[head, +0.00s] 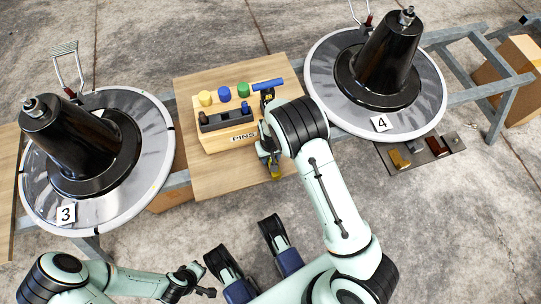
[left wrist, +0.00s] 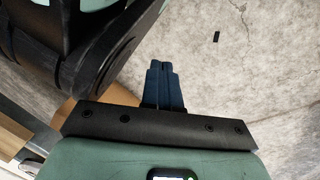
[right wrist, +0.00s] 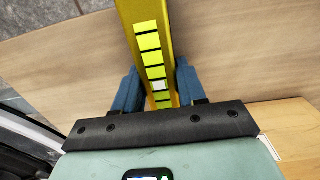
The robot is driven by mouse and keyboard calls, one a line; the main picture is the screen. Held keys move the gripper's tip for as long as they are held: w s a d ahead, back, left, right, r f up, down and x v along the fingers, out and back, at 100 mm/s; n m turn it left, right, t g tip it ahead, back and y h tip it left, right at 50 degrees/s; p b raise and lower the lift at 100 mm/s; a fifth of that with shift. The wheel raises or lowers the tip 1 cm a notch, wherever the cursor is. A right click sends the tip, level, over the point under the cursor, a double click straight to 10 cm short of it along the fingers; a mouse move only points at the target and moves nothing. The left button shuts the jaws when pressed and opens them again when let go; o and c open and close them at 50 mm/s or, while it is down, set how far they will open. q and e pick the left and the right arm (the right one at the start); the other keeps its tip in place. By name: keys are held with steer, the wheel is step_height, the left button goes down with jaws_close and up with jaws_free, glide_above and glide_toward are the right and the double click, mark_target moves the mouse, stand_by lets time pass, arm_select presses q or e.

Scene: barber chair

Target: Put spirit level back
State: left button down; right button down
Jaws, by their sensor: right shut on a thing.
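The yellow spirit level (right wrist: 150,45) with bright yellow-green squares is between the blue fingers of my right gripper (right wrist: 157,88) in the right wrist view. My right gripper is shut on it above a wooden surface.
The wooden table (head: 215,178) carries the PINS box (head: 228,140) with yellow, blue and green pegs and a dark tool. Large round stands marked 3 (head: 150,150) and 4 (head: 425,110) flank the table. Bare table lies in front of the box.

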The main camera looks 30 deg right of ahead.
steer(key=c, duration=0.6)
jaws_free()
steer(key=shift+c, duration=0.2)
steer(key=shift+r, duration=0.1)
step_height(320, 180, up, 8)
steer(key=p, duration=0.3)
arm_select(q)
steer(key=w+d+r+t+p, duration=0.1)
steer(key=w+d+r, duration=0.1)
steer(key=r, duration=0.4)
steer(key=shift+w+r, duration=0.25)
steer(key=shift+w, duration=0.5)
arm_select(e)
step_height(320, 180, up, 4)
steer(key=shift+r, duration=0.1)
